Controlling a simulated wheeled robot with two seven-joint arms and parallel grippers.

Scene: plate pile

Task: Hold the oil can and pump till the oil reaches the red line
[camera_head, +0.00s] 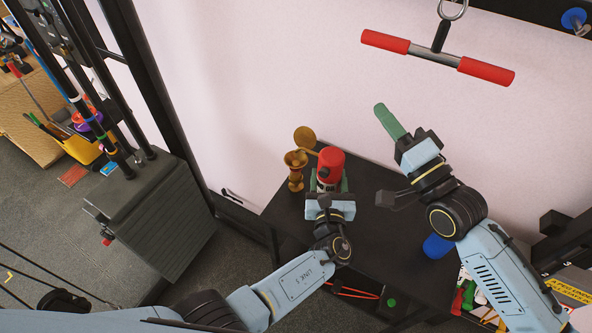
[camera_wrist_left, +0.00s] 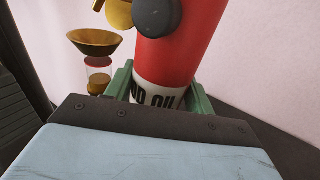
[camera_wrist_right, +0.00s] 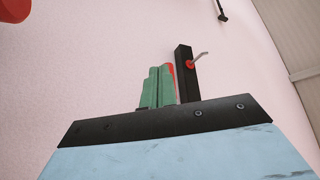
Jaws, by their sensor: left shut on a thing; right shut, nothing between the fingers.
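The oil can (camera_head: 330,165) is red with a white band lettered "OIL" and stands on the black table. My left gripper (camera_head: 330,186) is shut around its lower part, and its green fingers show on both sides in the left wrist view (camera_wrist_left: 160,85). A brass spout part and a dark round knob (camera_wrist_left: 158,15) are near the can's top. A brass cup with a glass section (camera_wrist_left: 98,75) stands left of the can; a red band shows high on the glass, dark liquid low. My right gripper (camera_head: 388,120) is shut and empty, raised right of the can.
A hanging bar with red grips (camera_head: 437,57) is above the table. A blue object (camera_head: 437,246) lies at the table's right. A grey weight stack (camera_head: 150,215) stands left. Bare black tabletop (camera_head: 385,235) lies between my arms.

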